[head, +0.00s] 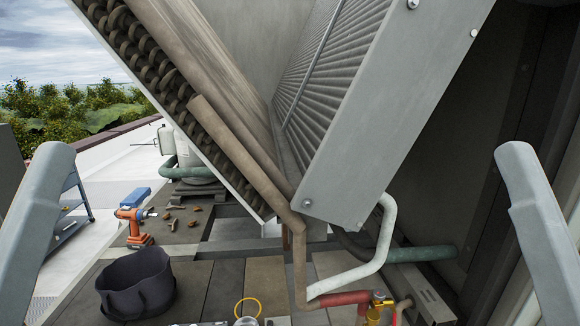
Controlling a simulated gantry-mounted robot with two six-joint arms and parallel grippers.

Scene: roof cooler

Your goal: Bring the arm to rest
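My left arm (40,225) shows as a grey-blue link at the left edge of the head view. My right arm (540,230) shows as a similar link at the right edge. Both links stand apart from the cooler in the picture. Neither gripper is in view, so their fingers and anything in them are hidden.
The V-shaped cooler's grey panel (390,100) and finned coil fill the middle. A black bucket (136,285), an orange drill (134,226) and several small brown pieces (172,224) sit left. A white pipe (384,245), red pipe (338,299) and brass valve (378,304) are lower right. A yellow ring (247,301) shows at the bottom.

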